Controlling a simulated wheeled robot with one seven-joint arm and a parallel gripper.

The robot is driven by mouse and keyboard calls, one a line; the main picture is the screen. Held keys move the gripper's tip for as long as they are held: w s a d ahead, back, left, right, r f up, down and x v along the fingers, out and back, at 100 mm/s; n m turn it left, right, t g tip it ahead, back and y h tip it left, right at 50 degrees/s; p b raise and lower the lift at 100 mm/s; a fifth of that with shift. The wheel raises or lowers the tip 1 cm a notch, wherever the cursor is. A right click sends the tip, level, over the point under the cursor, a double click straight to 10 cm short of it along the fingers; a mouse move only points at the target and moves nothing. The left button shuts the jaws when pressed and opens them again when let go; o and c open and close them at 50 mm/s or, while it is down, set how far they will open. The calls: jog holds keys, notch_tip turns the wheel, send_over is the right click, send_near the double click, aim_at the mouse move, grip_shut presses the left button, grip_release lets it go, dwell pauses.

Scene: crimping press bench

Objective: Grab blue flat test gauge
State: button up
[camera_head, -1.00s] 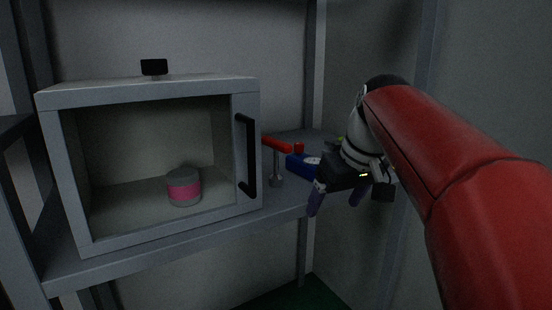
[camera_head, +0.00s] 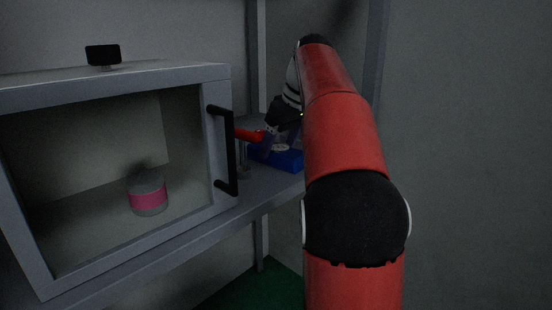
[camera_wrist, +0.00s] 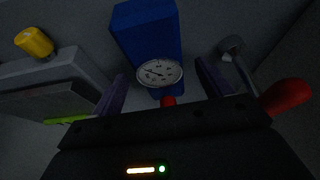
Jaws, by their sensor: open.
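The blue flat test gauge (camera_head: 287,160) lies on the shelf to the right of the grey cabinet, partly hidden by my arm. In the wrist view the gauge (camera_wrist: 148,30) has a blue body, a round white dial and a red knob at its near end. My gripper (camera_wrist: 165,80) is open, with its purple fingers on either side of the dial end and nothing clamped. In the head view my gripper (camera_head: 277,142) is over the gauge. I cannot tell whether the fingers touch it.
A red-handled metal tool (camera_wrist: 285,96) is close to the right finger. A grey block (camera_wrist: 50,85) and a yellow cylinder (camera_wrist: 35,42) are on the left. The open-fronted cabinet (camera_head: 218,150) with a black handle holds a pink-banded can (camera_head: 148,195).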

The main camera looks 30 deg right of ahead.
jog(key=x, duration=0.2)
jog(key=shift+w+f, duration=0.15)
jog(key=shift+f, duration=0.15)
jog(key=shift+r, duration=0.1)
jog(key=c, duration=1.2)
jog(key=shift+c, duration=0.2)
